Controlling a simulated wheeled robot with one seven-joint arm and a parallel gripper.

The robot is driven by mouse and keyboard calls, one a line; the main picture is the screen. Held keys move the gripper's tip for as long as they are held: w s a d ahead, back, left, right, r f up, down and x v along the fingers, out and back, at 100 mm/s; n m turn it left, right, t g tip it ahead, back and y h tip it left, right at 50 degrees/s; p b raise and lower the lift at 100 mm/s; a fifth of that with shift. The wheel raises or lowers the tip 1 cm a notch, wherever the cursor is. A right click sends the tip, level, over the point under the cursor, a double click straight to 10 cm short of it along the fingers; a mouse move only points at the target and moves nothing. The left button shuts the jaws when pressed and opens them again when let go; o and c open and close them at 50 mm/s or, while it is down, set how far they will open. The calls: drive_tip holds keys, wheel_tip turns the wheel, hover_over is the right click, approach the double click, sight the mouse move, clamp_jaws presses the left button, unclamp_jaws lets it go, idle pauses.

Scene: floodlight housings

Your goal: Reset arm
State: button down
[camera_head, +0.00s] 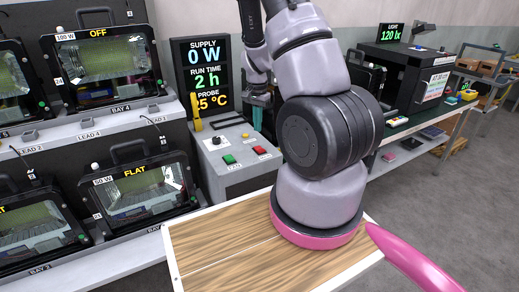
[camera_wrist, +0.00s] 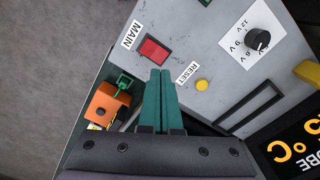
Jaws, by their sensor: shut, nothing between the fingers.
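My gripper (camera_head: 259,105) hangs above the grey control panel (camera_head: 228,175), with its green fingers pointing down. In the wrist view its fingers (camera_wrist: 160,74) are pressed together and hold nothing. They point between the red MAIN switch (camera_wrist: 153,49) and the round yellow button (camera_wrist: 202,86) beside the RESET label. The fingers look apart from both controls, though the exact height is unclear. My arm rises over the wooden top and hides the area to the right of the panel.
Floodlight housings stand on shelves at left, including one marked OFF (camera_head: 103,62) and one marked FLAT (camera_head: 143,190). A display (camera_head: 203,75) reads 0 W behind the panel. The wrist view shows an orange block (camera_wrist: 108,105) left of the fingers. Grey floor is open at right.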

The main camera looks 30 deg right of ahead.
drive_tip(key=s+a+r+n+t+y, duration=0.15)
drive_tip(key=a+r, duration=0.25)
drive_tip(key=r, duration=0.7)
drive_tip(key=s+a+r+n+t+y, duration=0.15)
drive_tip(key=a+r, duration=0.25)
drive_tip(key=r, duration=0.7)
drive_tip(key=s+a+r+n+t, duration=0.2)
drive_tip(key=s+r, duration=0.5)
drive_tip(key=s, duration=0.1)
drive_tip(key=s+a+r+n+t+h, duration=0.1)
drive_tip(key=s+a+r+n+t, duration=0.1)
drive_tip(key=s+r, duration=0.4)
drive_tip(key=s+a, duration=0.1)
drive_tip(key=s, duration=0.1)
drive_tip(key=shift+s+a+r, duration=0.15)
drive_tip(key=shift+s+r, duration=0.2)
